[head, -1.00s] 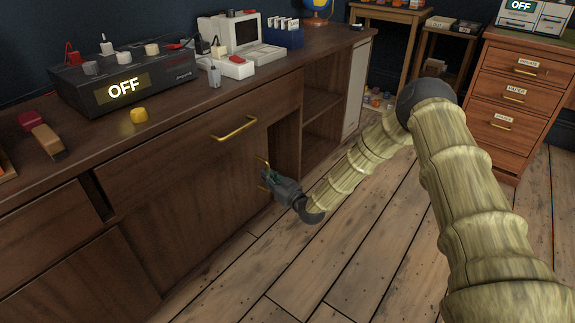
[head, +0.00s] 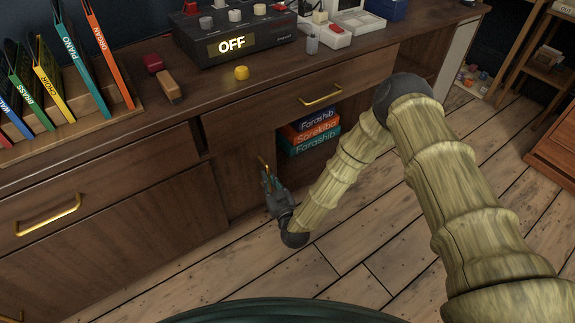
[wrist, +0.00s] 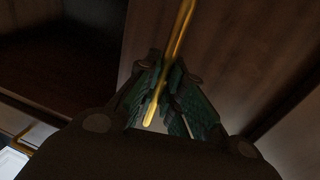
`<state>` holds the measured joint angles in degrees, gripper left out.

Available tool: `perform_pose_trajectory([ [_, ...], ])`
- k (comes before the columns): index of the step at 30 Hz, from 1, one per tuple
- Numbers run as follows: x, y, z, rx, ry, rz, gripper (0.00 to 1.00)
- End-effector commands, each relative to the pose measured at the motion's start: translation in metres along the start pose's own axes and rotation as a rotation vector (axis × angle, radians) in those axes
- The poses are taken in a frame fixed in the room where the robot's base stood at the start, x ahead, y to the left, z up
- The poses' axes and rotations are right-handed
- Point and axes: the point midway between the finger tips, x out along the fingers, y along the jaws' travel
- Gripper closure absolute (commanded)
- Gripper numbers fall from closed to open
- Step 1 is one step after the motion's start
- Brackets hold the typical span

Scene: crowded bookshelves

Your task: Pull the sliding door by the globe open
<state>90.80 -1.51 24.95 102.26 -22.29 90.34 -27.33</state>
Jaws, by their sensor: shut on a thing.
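The dark wood sliding door (head: 236,172) is below the drawer with a brass handle (head: 320,95). Its upright brass handle (head: 262,163) is at the door's right side. My gripper (head: 268,182) is shut on this handle. In the wrist view the brass handle (wrist: 182,28) runs between the green fingers of my gripper (wrist: 160,98). To the right of the door, the cabinet is open and a stack of blue, orange and teal boxes or books (head: 311,132) shows inside. The globe is out of view now.
The counter above holds a black device reading OFF (head: 238,42), a yellow knob-like object (head: 242,72), a stapler-like object (head: 165,84) and upright coloured folders (head: 60,70). Another brass drawer handle (head: 48,214) is at left. Wood floor (head: 330,265) in front is clear.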

Motion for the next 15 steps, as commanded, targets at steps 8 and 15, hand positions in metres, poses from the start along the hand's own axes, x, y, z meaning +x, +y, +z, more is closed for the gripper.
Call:
perform_pose_trajectory([
  [8, -0.007, -0.039, -0.001, 0.001, 0.000, -0.004, 1.00],
  [15, -0.008, -0.046, 0.000, 0.000, 0.001, -0.002, 1.00],
])
